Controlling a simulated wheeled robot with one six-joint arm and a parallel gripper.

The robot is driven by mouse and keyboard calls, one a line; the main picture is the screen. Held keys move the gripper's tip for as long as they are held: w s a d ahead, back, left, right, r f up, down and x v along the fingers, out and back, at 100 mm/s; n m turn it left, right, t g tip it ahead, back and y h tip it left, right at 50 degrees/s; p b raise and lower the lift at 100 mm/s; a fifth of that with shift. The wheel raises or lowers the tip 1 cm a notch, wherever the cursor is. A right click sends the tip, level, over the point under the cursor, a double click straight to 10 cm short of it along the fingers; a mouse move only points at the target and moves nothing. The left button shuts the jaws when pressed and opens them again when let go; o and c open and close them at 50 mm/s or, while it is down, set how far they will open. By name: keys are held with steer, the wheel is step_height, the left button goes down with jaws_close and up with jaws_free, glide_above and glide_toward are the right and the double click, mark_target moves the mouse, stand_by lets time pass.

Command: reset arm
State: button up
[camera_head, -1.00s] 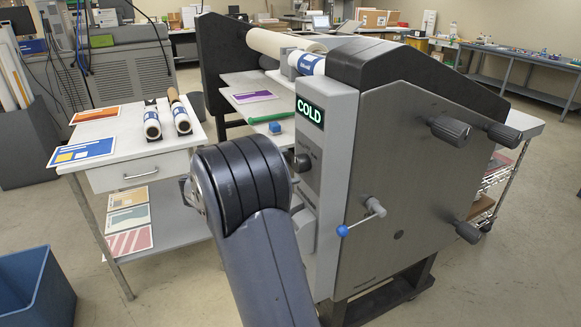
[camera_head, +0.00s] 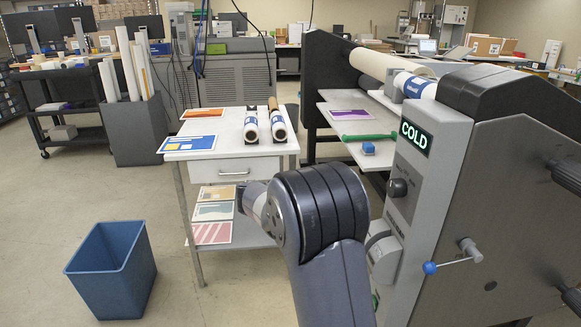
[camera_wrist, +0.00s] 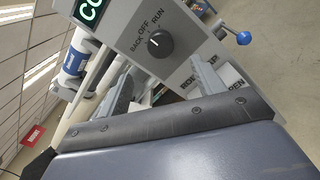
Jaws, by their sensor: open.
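My arm (camera_head: 320,225) rises from the bottom of the head view, bent at a thick dark joint, in front of the laminator (camera_head: 510,180). My gripper (camera_wrist: 165,88) shows in the wrist view as two grey fingers spread apart, with nothing seen between them. They point toward the laminator's control panel, with its knob (camera_wrist: 160,44) marked BACK, OFF and RUN. The knob pointer looks to be near OFF. The panel display (camera_head: 415,135) reads COLD.
A white side table (camera_head: 222,158) left of the laminator holds two film rolls and flat prints. A blue bin (camera_head: 112,270) stands on the floor at lower left. A blue-knobbed lever (camera_head: 430,268) sticks out of the laminator. The floor at left is largely clear.

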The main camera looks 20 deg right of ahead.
mark_target(390, 189)
steer(key=p+x, duration=0.1)
steer(key=x, duration=0.9)
steer(key=shift+s+d+p, duration=0.15)
steer(key=shift+d+p, duration=0.05)
steer(key=shift+p, duration=0.1)
steer(key=shift+a, duration=0.1)
